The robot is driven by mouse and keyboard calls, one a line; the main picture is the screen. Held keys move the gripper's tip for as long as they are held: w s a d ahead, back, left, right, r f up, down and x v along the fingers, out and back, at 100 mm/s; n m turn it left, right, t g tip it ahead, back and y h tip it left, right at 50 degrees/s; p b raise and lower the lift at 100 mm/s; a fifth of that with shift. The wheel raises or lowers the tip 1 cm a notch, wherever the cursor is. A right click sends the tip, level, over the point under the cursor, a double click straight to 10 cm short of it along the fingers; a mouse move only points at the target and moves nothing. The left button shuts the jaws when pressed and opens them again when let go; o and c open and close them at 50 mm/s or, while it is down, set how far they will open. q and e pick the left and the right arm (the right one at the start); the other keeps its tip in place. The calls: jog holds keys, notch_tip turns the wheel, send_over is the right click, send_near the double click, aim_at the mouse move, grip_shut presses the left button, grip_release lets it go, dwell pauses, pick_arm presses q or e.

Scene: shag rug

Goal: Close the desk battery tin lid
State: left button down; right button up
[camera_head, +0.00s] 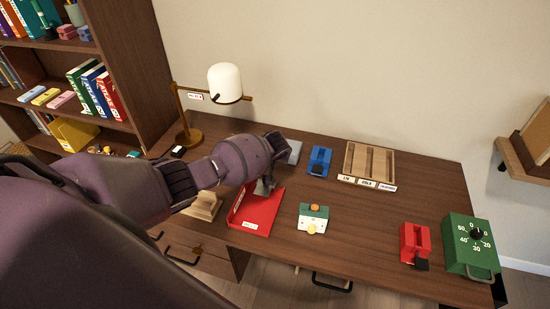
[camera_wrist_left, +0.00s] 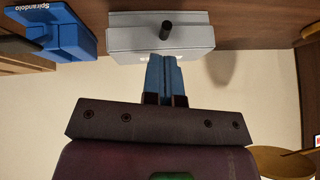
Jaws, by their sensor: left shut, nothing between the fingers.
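A pale grey box with a short black knob (camera_wrist_left: 190,38), which looks like the battery tin, is at the top of the left wrist view. In the head view a grey piece of it (camera_head: 294,152) shows at the back of the desk, beside my left wrist. I cannot tell how its lid stands. My left gripper (camera_wrist_left: 166,62) is shut and empty, its blue fingertips at the box's near edge; contact is unclear. My right gripper is not in view.
A blue device (camera_head: 320,160) and a wooden tray (camera_head: 347,160) lie right of the box. A red holder (camera_head: 262,217) and green-white block (camera_head: 313,224) are nearer. A lamp (camera_head: 225,83) stands at the left. A green timer (camera_head: 470,245) is far right. The desk's right middle is clear.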

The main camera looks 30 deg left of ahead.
pick_arm(q)
jog(key=s+d+r, duration=0.2)
jog(key=s+r, duration=0.2)
jog(key=s, duration=0.3)
jog(key=shift+d+r, duration=0.25)
jog(key=shift+r, duration=0.05)
jog(key=w+d+r+m+t+h, duration=0.3)
jog(key=d+r+m+t, duration=0.1)
jog(key=d+r+m, duration=0.15)
jog(key=s+d+r+m+t+h, duration=0.1)
jog(key=s+d+t+h, duration=0.15)
jog(key=s+d, duration=0.3)
jog(key=s+a+f+n, duration=0.1)
jog(key=s+f, duration=0.3)
jog(key=s, duration=0.5)
jog(key=s+a+f+n+g+y+b, duration=0.1)
jog(key=s+f, duration=0.3)
jog(key=s, duration=0.5)
jog(key=s+a+f+n+y+b, duration=0.1)
jog(key=s+a+f+n, duration=0.1)
jog(key=s, duration=0.7)
notch_tip(320, 180, down, 2)
jog(key=shift+a, duration=0.45)
